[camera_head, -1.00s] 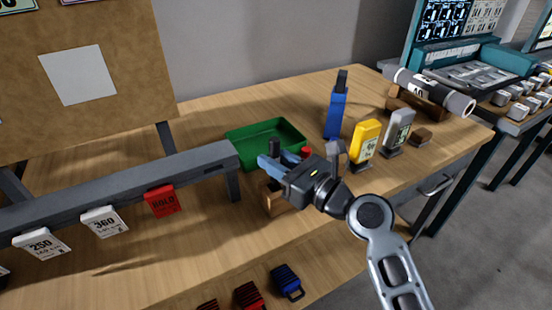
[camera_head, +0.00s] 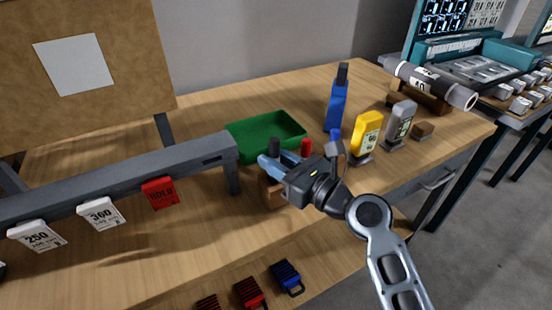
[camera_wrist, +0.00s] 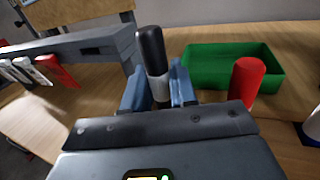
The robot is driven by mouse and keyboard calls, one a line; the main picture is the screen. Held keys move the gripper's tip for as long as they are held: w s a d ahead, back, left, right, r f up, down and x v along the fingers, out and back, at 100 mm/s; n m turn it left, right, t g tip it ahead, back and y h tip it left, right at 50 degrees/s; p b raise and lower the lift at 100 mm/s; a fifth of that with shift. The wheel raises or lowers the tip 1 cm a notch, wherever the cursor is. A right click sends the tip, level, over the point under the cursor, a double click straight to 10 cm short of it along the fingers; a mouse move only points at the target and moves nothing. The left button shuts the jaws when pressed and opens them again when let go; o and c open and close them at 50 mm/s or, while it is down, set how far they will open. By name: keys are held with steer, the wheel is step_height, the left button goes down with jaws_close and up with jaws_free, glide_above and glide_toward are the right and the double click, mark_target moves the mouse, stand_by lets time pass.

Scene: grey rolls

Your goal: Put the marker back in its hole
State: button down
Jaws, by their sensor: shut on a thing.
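My gripper (camera_wrist: 160,85) is shut on a black-capped marker (camera_wrist: 152,52) with a pale band, near upright with a slight lean in the wrist view. Its lower end is hidden behind my gripper. In the head view my gripper (camera_head: 278,165) is just above a wooden block (camera_head: 268,192), which it partly covers. A red marker (camera_wrist: 246,82) stands to the right of the held one; it also shows in the head view (camera_head: 306,147). A blue marker top (camera_head: 335,136) shows farther right. The holes are hidden, so I cannot tell whether the marker's end is in one.
A green tray (camera_head: 262,148) lies behind my gripper. A grey rail (camera_head: 120,183) with hanging tags is at left. A blue bottle-like object (camera_head: 336,108), a yellow device (camera_head: 367,132) and a grey device (camera_head: 399,121) stand at right.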

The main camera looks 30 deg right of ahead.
steer(key=shift+f+b, duration=0.85)
steer(key=shift+f, duration=0.5)
steer(key=c, duration=0.8)
jaws_free()
steer(key=shift+v, duration=3.9)
